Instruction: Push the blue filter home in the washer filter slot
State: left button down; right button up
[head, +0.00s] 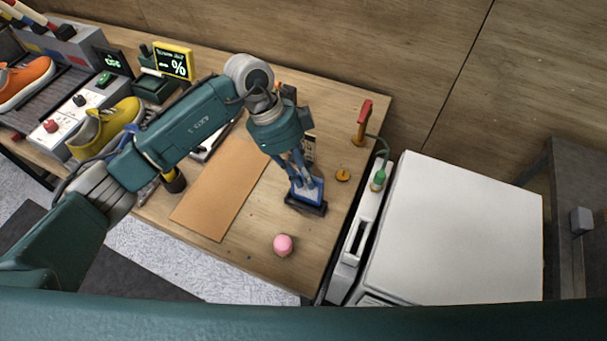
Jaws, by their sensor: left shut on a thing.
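My left arm reaches in from the left, and its gripper (304,198) points down over the right part of the wooden table. It is shut on the blue filter (312,189), a small blue frame with a paler middle. The gripper partly covers the filter, and a dark piece shows at its lower edge. The white washer (455,230) stands at the right, beyond the table edge. A dark narrow slot (355,238) shows in its narrow white front side, to the right of and below the filter. The filter is apart from the slot. My right gripper is not in view.
A pink ball (283,245) and a small orange disc (343,175) lie near the gripper. A red-handled tool (363,122) stands by the table's right edge. A green-capped item (378,180) is on the washer's front. A brown mat (218,190) lies left. Sneakers and machines fill the far left.

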pick_arm(q)
jog(key=shift+r+p, duration=1.25)
jog(key=shift+r, duration=0.4)
notch_tip(320, 180, up, 6)
jog(key=p, duration=0.5)
jog(key=shift+f, duration=0.1)
